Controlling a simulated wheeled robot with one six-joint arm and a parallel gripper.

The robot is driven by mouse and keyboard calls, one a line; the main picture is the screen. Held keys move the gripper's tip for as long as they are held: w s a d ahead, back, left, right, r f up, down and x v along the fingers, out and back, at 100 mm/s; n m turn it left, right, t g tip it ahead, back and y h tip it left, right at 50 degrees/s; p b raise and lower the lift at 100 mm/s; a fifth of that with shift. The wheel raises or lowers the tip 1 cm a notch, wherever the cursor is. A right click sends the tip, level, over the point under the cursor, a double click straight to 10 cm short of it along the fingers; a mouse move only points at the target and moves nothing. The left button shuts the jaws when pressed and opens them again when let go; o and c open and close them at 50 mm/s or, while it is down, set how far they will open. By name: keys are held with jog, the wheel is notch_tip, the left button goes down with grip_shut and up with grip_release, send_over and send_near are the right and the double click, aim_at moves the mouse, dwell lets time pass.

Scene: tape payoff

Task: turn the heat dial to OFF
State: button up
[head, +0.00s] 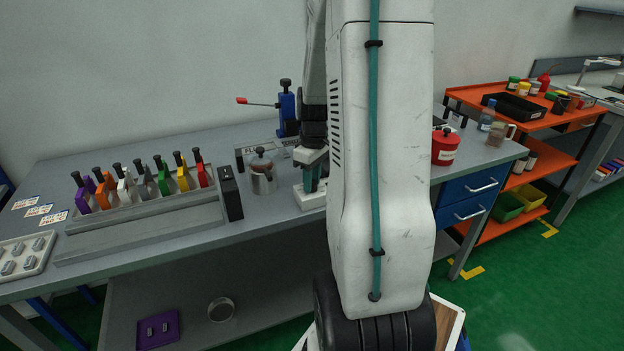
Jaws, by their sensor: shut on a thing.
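My gripper (311,184) points down at the workbench, left of my large white arm link. Its jaws are shut at the top of a small white unit (311,200) on the bench. The heat dial itself cannot be made out; it is hidden at the fingers, and its setting cannot be read. Part of the unit's right side is behind my arm.
A metal pot (263,178) and a black box (231,194) stand left of the gripper. A blue press (287,113) with a red-tipped lever is behind. A rack (140,226) of coloured-handled tools fills the left. A red container (444,148) stands right of my arm.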

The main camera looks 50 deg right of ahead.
jog(key=shift+w+n, duration=0.1)
jog(key=shift+n, duration=1.8)
jog(key=o, duration=1)
jog(key=r, duration=0.8)
jog(key=shift+w+d, duration=0.1)
jog(key=shift+d, duration=0.1)
